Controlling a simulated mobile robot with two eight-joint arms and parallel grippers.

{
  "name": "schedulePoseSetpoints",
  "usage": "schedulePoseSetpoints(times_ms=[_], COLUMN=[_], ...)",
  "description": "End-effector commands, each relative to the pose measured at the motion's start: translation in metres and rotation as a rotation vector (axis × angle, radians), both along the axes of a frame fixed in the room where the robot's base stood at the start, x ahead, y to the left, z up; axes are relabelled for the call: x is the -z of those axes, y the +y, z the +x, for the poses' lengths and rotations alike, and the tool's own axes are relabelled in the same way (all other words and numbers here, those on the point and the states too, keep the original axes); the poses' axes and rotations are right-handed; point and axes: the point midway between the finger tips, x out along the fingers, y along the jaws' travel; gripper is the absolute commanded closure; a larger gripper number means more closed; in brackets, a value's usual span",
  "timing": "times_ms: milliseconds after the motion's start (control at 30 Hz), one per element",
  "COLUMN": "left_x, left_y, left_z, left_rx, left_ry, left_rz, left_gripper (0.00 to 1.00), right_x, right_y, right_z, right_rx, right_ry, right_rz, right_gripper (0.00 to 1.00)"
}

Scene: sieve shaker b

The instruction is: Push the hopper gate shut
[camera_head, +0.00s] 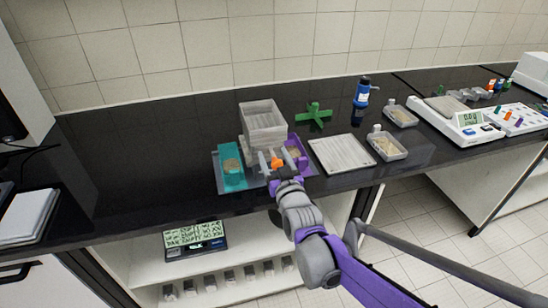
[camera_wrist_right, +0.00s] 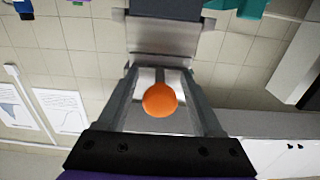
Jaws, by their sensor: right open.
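The hopper (camera_head: 263,122) is a pale grey box on a stand at the middle of the bench. An orange knob (camera_head: 277,162) shows low on its front, and it is also in the right wrist view (camera_wrist_right: 160,100). A grey plate (camera_wrist_right: 162,77), apparently the gate, lies behind the knob; how far it is pulled out I cannot tell. My right gripper (camera_head: 271,160) is at the hopper's front. Its fingers are open, one on each side of the knob in the wrist view, with gaps visible. My left gripper is not in view.
A teal bin (camera_head: 232,178) and a purple bin (camera_head: 301,160) flank the hopper's base on a grey-blue tray (camera_head: 220,160).

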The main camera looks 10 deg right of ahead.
Motion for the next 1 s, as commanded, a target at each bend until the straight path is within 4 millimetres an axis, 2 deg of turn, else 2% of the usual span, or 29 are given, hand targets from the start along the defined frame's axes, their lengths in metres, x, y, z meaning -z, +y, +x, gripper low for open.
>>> schedulePoseSetpoints(times_ms=[167,400,600,800,1000], left_x=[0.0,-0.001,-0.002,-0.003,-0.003], left_y=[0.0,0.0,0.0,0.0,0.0], left_z=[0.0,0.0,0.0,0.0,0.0], left_rx=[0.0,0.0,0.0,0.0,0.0], left_ry=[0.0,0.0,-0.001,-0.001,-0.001], left_rz=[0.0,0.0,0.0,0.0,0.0], left_gripper=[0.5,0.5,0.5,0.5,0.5], right_x=[0.0,0.0,0.0,0.0,0.0], right_y=[0.0,-0.002,-0.003,-0.004,-0.004], right_z=[-0.015,-0.062,-0.094,-0.107,-0.108], right_rx=[0.0,0.0,0.0,0.0,0.0], right_ry=[0.0,0.0,0.0,0.0,0.0], right_rz=[0.0,-0.001,0.001,-0.001,0.0], right_gripper=[0.33,0.33,0.33,0.33,0.33])
